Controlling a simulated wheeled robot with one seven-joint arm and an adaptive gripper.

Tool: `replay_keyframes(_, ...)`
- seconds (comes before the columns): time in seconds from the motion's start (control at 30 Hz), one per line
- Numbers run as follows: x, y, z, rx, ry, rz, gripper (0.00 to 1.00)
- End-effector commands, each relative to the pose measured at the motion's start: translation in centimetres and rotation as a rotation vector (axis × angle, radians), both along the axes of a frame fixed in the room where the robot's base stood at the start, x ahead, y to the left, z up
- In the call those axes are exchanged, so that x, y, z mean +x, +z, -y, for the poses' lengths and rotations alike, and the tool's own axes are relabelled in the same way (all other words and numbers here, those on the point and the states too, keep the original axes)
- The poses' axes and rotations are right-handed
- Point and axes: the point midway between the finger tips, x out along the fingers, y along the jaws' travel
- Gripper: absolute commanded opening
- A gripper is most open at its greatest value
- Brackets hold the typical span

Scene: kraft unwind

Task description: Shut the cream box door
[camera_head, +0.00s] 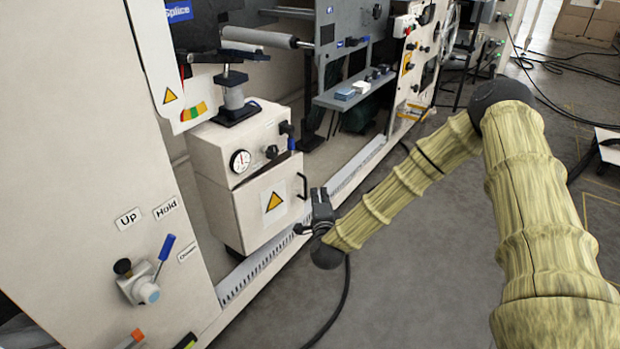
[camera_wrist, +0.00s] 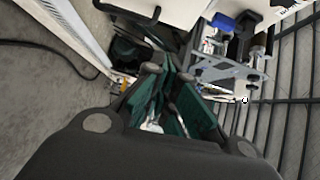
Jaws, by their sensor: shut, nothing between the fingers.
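The cream box (camera_head: 222,150) stands low against the machine in the head view, with a round gauge and black knobs on its upper front. Its door (camera_head: 252,207) carries a yellow warning triangle and stands a little out from the box front, showing its top edge. The black door handle (camera_head: 302,186) is at the door's right edge; a black handle on a cream panel (camera_wrist: 127,11) also shows at the top of the wrist view. My gripper (camera_head: 319,196) is shut and empty, just right of the handle; whether it touches the door is unclear.
A blue-handled lever (camera_head: 164,248) juts from the machine panel at lower left. A grey shelf (camera_head: 352,92) with small blue items is beyond the box. A pale slotted rail (camera_head: 262,258) runs along the machine base, with a black cable (camera_head: 342,305) nearby. Grey floor is open to the right.

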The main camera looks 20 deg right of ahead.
Motion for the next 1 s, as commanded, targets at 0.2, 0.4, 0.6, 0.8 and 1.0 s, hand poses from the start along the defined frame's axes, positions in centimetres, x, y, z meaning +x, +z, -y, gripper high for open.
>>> replay_keyframes(0.2, 1.4, 0.7, 1.0, 0.024, -0.027, 0.039, 0.00)
replay_keyframes(0.4, 4.1, 0.5, 1.7, 0.022, -0.026, 0.039, 0.00)
replay_keyframes(0.6, 7.4, 0.5, 2.5, 0.022, -0.026, 0.038, 0.00)
replay_keyframes(0.8, 10.5, 0.4, 3.3, 0.022, -0.024, 0.036, 0.00)
replay_keyframes(1.0, 12.6, 0.4, 1.7, 0.022, -0.022, 0.035, 0.00)
